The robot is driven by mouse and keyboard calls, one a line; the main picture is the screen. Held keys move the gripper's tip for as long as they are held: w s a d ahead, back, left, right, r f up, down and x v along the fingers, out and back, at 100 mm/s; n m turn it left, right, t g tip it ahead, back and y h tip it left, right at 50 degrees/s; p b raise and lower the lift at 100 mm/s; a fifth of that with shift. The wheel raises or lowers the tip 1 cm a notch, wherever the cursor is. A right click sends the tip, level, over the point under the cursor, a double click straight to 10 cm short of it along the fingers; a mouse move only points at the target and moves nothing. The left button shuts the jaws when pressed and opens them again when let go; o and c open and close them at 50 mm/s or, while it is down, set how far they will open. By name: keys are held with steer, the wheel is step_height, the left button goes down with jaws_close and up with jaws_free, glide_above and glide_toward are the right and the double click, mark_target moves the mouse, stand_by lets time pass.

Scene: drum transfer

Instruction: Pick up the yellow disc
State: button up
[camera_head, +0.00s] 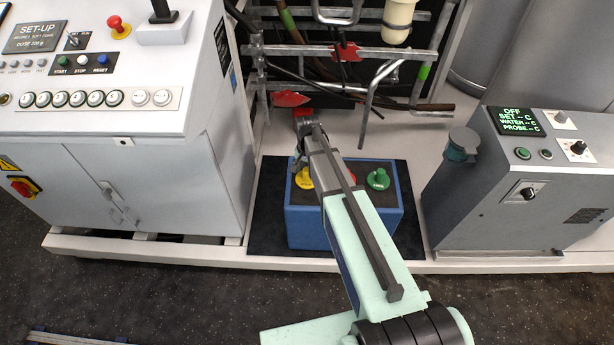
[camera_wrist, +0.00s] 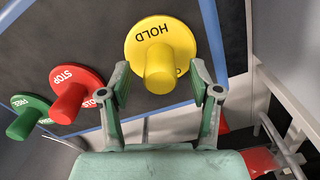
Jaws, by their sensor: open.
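The yellow disc (camera_wrist: 179,36), lettered HOLD and with a yellow knob at its middle, fills the top centre of the wrist view. In the head view the yellow disc (camera_head: 303,178) shows at the left of the blue box's top, partly covered by my arm. My gripper (camera_wrist: 168,93) is open, with one finger on each side of the yellow knob. I cannot tell whether either finger touches it. In the head view my gripper (camera_head: 299,162) is small and partly hidden at the end of the arm, over the box.
A red STOP disc (camera_wrist: 75,92) and a green FREE disc (camera_wrist: 28,117) stand beside the yellow one. They sit on a blue box (camera_head: 312,228) on a dark mat (camera_head: 266,205). Metal pipes (camera_head: 385,75) rise behind. A white console (camera_head: 120,140) and grey control unit (camera_head: 490,190) flank it.

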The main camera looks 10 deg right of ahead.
step_height(320, 180, down, 2)
jaws_close()
steer(key=shift+r, duration=0.1)
stand_by(0.4)
